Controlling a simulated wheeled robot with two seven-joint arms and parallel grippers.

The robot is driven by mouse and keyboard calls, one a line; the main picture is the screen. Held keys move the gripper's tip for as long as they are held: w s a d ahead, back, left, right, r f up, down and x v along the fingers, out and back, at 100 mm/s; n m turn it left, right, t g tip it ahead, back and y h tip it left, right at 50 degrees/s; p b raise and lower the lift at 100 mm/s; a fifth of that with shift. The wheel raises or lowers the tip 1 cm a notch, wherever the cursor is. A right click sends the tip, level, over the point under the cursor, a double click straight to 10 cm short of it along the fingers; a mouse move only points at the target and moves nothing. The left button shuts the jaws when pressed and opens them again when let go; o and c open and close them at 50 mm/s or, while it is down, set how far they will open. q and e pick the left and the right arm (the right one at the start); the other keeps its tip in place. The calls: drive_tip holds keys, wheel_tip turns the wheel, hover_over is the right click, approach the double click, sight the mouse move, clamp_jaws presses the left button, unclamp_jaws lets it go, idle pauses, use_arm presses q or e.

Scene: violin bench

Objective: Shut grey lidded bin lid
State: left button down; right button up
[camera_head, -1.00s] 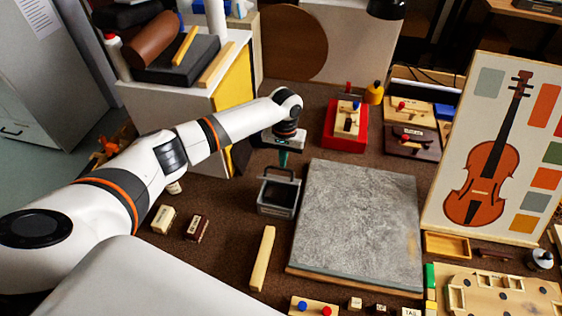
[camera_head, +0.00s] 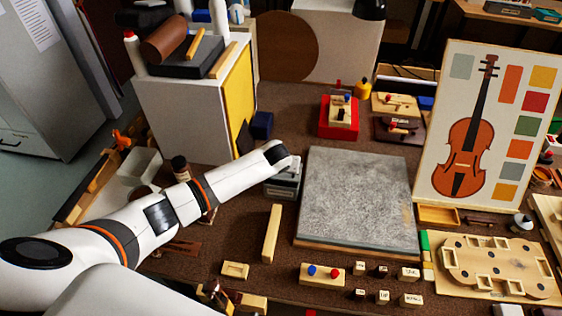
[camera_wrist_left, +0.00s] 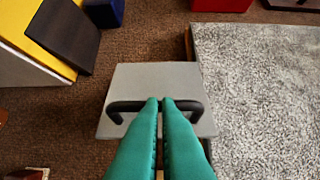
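The grey lidded bin (camera_head: 284,188) stands left of the stone slab in the head view, partly hidden by my left arm's end. In the left wrist view its grey lid (camera_wrist_left: 157,78) looks flat, seen from above, with a black bar handle (camera_wrist_left: 128,104) across it. The lid appears to lie down over the bin; its seating at the rim is hidden. My left gripper (camera_wrist_left: 160,100) has its teal fingers together, tips over the middle of the handle; I cannot tell whether they touch it. My right gripper is not in view.
The grey stone slab (camera_head: 357,200) lies close right of the bin. A pale wooden stick (camera_head: 271,233) lies in front. A dark blue block (camera_head: 262,125) and a white cabinet with a yellow side (camera_head: 240,95) stand behind. A red tray (camera_head: 338,128) sits farther back.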

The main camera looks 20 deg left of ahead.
use_arm(q)
drive_tip(key=shift+s+f+t, duration=0.2)
drive_tip(key=shift+f+t, duration=0.1)
drive_tip(key=shift+f, duration=0.05)
drive_tip(key=shift+s+d+f, duration=0.1)
drive_tip(key=shift+s+f, duration=0.1)
drive_tip(key=shift+f, duration=0.2)
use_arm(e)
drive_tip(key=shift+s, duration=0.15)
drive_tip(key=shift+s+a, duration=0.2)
use_arm(q)
drive_tip(key=shift+r, duration=0.1)
